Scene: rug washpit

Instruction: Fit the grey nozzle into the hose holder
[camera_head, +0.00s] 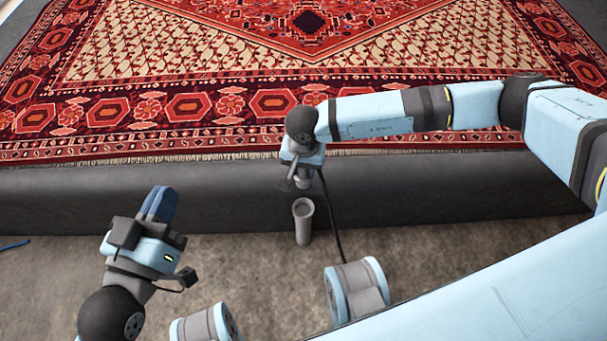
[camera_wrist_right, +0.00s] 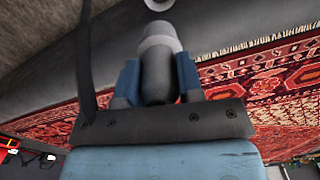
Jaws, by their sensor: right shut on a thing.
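My right gripper (camera_head: 304,170) is shut on the grey nozzle (camera_head: 304,184), just above the hose holder. In the right wrist view the nozzle's dark body (camera_wrist_right: 158,75) sits between the two blue fingers, and its lighter end points towards the holder (camera_wrist_right: 160,4), whose rim is cut by the top edge. The hose holder (camera_head: 303,222) is an upright grey tube with an open top. The nozzle's end is above its mouth and looks apart from it; exact alignment is hard to tell. My left gripper (camera_head: 159,203) is empty at the left, its blue fingers together.
A dark hose (camera_head: 331,215) hangs down from the nozzle, right of the holder. Behind the holder runs a dark grey raised edge (camera_head: 440,190), with a red patterned rug (camera_head: 200,105) lying on top. The concrete floor around the holder is clear. A blue cord (camera_head: 14,244) lies at far left.

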